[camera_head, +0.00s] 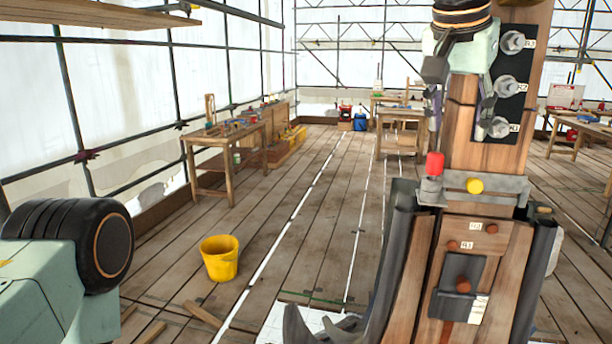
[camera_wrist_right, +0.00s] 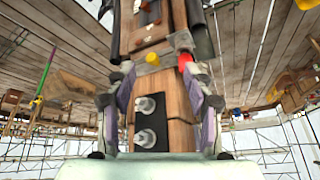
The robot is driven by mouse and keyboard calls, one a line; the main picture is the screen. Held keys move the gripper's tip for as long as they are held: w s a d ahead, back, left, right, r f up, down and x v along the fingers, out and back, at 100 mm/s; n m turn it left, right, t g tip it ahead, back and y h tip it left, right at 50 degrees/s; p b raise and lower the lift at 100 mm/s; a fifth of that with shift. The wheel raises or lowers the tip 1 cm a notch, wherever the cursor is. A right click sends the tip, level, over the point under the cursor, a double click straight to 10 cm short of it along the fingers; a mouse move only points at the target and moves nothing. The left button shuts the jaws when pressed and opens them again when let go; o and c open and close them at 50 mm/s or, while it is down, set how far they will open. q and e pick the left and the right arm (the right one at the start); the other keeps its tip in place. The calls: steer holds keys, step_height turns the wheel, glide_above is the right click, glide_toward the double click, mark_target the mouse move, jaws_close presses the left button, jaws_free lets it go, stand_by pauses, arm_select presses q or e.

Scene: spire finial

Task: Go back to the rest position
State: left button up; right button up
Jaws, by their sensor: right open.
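The wooden spire post (camera_head: 478,135) stands upright at the right of the head view. A black plate with several grey bolts labelled R (camera_head: 512,87) is on its upper part; two bolts (camera_wrist_right: 150,138) show in the right wrist view. A grey band (camera_head: 500,184) crosses the post, with a red knob (camera_head: 435,165) and a yellow knob (camera_head: 475,185). My right gripper (camera_head: 460,108) is open in front of the post. In the right wrist view its fingers (camera_wrist_right: 158,76) stand on either side of the post; contact cannot be told. My left gripper is out of view; only my left arm shows, lower left.
A yellow bucket (camera_head: 220,260) stands on the plank floor. A wooden workbench (camera_head: 226,140) with tools stands at the left, and other benches (camera_head: 402,116) stand at the back. Scaffold poles and white sheeting surround the deck. The middle floor is mostly clear.

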steer(key=w+a+f+n+t+y+b, duration=0.1)
steer(key=w+f+n+t+b, duration=0.2)
steer(key=f, duration=0.8)
steer(key=w+f+n+t+y+b, duration=0.15)
steer(key=w+f+n, duration=0.3)
steer(key=f, duration=0.65)
steer(key=s+f+b, duration=0.4)
steer(key=f, duration=1.2)
steer(key=s+f+g+b, duration=0.1)
steer(key=s+f+b, duration=0.1)
steer(key=s+f, duration=0.45)
steer(key=s+d+f+n+g+b, duration=0.1)
steer(key=s+f+b, duration=0.15)
steer(key=f, duration=0.65)
steer(key=s+f+g+b, duration=0.1)
steer(key=s+f+b, duration=0.1)
steer(key=s+f, duration=0.45)
steer(key=s+f+g+b, duration=0.6)
steer(key=s+f+b, duration=0.3)
steer(key=s+f, duration=1.2)
steer(key=s, duration=0.3)
steer(key=shift+d+f+y, duration=0.15)
steer(key=shift+d+y, duration=0.2)
